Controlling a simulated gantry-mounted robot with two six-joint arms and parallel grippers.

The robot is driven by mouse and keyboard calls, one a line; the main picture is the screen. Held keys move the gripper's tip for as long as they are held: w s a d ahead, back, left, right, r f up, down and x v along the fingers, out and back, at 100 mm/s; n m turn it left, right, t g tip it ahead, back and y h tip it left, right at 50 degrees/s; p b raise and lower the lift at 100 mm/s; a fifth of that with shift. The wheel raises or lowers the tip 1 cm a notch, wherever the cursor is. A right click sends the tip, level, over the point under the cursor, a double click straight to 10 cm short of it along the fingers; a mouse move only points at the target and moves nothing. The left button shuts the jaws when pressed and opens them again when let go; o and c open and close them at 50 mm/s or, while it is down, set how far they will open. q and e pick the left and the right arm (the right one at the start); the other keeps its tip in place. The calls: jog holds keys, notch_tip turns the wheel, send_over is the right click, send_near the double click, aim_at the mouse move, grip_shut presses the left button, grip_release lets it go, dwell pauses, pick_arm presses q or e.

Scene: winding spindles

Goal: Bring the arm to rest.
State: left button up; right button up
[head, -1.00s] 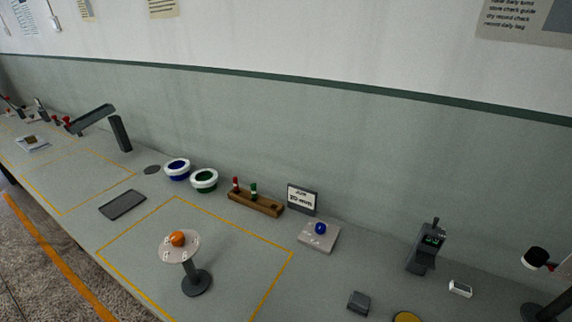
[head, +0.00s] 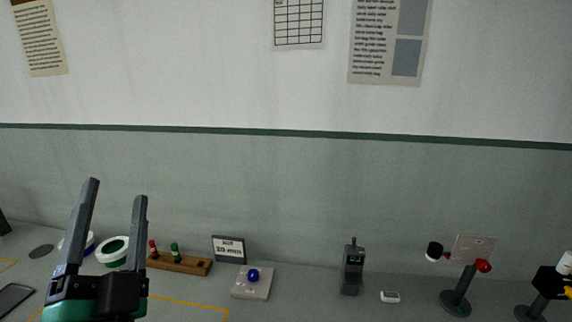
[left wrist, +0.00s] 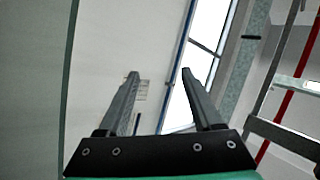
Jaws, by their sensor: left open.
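My left gripper (head: 115,190) stands at the lower left of the head view. Its two dark fingers point up and are apart, with nothing between them. It shows in front of the white rings and the left end of the wooden block. In the left wrist view the open fingers (left wrist: 160,75) face a pale wall and a bright window, with nothing held. My right gripper is not in view.
Along the bench are a green-lined ring (head: 113,247), a wooden block (head: 185,264) with red and green pegs, a sign (head: 229,249), a plate (head: 248,288) with a blue ball, a dark device (head: 352,268), a small white box (head: 390,297) and a stand (head: 457,299).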

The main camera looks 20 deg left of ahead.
pick_arm(q)
jog(key=s+d+r+n+t+h, duration=0.2)
jog(key=d+r+t+h, duration=0.1)
jog(key=d+r+h, duration=0.4)
jog(key=s+d+r+n+t+h, duration=0.1)
jog(key=s+d+r+t+h, duration=0.25)
jog(key=h, duration=0.45)
notch_tip(320, 180, up, 33)
jog(key=w+n+p, duration=0.1)
jog(key=p, duration=3.3)
jog(key=shift+d+r, duration=0.15)
jog(key=shift+r, duration=0.05)
jog(key=shift+w, duration=0.1)
